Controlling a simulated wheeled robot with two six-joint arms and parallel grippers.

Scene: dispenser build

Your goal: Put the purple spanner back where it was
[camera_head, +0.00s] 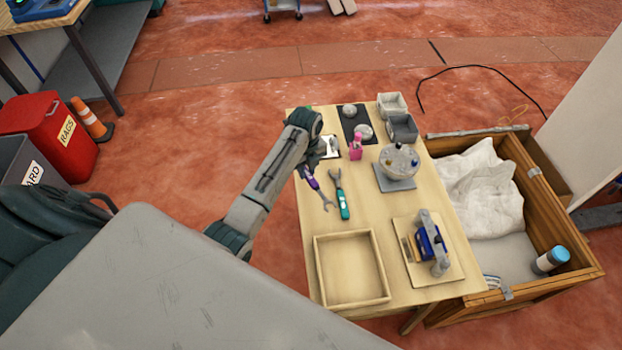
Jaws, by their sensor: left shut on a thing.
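The purple spanner (315,188) is at the left edge of the light wooden table (385,262). Its purple handle end is at my left gripper (304,168) and its metal end points toward the front right. My left gripper is shut on the purple spanner; the fingertips are small and partly hidden by the wrist. I cannot tell whether the spanner touches the tabletop. My right gripper is not in view.
An empty wooden tray (317,268) stands at the table's front left. A board (404,232) with a blue device, a round dispenser (399,162), a pink bottle (355,152) and grey bins (403,128) are nearby. A wooden crate (560,222) stands on the right.

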